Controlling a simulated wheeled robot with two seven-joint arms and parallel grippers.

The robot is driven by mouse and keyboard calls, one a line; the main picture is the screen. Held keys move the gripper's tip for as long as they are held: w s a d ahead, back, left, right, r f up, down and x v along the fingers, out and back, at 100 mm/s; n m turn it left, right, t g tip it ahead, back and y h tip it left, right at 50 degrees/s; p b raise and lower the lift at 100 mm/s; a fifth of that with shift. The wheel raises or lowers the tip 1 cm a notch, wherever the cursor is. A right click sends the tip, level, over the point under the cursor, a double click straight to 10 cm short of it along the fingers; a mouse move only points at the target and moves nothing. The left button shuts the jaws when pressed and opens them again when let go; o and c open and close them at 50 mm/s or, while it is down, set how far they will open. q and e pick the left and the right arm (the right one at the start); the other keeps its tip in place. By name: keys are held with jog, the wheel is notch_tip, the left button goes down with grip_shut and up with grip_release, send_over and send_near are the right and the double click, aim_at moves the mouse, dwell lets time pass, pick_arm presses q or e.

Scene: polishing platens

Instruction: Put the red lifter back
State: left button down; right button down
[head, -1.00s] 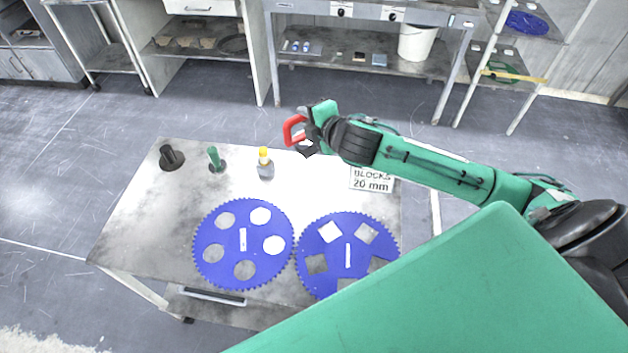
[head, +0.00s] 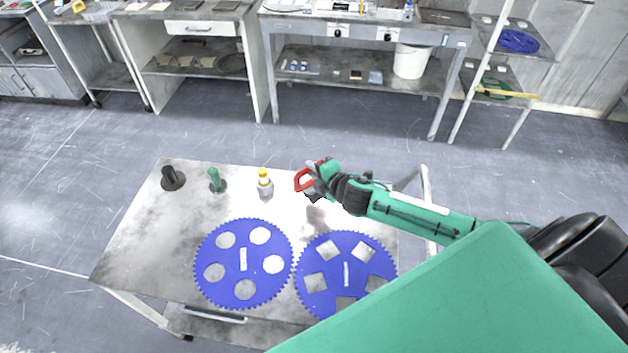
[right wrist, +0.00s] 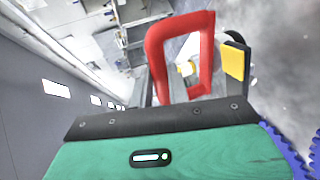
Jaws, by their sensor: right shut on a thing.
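The red lifter (head: 303,180) is held by my right gripper (head: 315,182) above the far right part of the table, right of the yellow-capped bottle. In the right wrist view the lifter's red loop (right wrist: 207,55) stands up beyond the gripper body. The lifter's lower end is hard to make out, so I cannot tell whether it touches the table. Two blue toothed platens lie near the table's front: one with round holes (head: 243,239) on the left, one with square holes (head: 346,250) on the right. My left gripper is out of view.
On the table (head: 140,235) stand a black knob-like piece (head: 172,179), a green-handled piece (head: 216,181) and a yellow-capped bottle (head: 265,186). My green arm crosses the table's right side. A workbench (head: 350,40) with a white bucket (head: 411,61) stands beyond open floor.

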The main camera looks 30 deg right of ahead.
aim_at(309, 180)
jog(key=shift+w+f, duration=0.1)
jog(key=shift+f, duration=2.5)
jog(key=c, duration=1.3)
grip_release()
jog(key=shift+f, duration=0.15)
jog(key=shift+c, duration=0.2)
jog(key=shift+s, duration=0.5)
jog(key=b+v, duration=0.2)
jog(key=v, duration=0.9)
jog(key=shift+r+b, duration=0.2)
jog(key=shift+b, duration=0.1)
jog(key=shift+s, duration=0.1)
